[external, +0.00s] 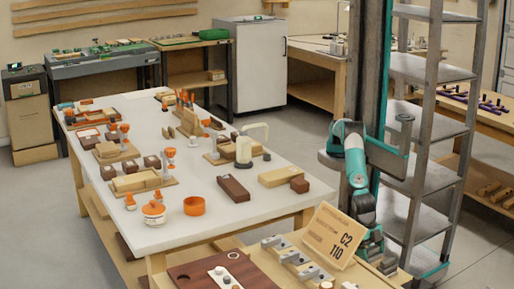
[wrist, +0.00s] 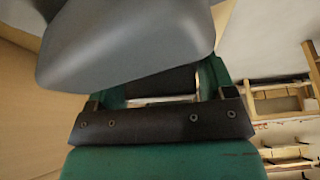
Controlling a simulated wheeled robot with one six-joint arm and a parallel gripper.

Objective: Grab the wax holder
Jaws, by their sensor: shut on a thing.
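My gripper (external: 376,248) is low at the front bench, just right of the tan sign reading G2 T10 (external: 335,235). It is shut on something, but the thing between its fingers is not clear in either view. Small grey parts (external: 389,264) show at the gripper's lower end. In the wrist view my gripper (wrist: 165,92) shows green sides and a dark bar, with a large smooth grey shape covering the upper part. I cannot tell for sure which thing is the wax holder.
The front bench holds grey blocks (external: 290,256) in a row and a dark red board (external: 218,274). Metal shelves (external: 432,150) stand close to my arm's right.

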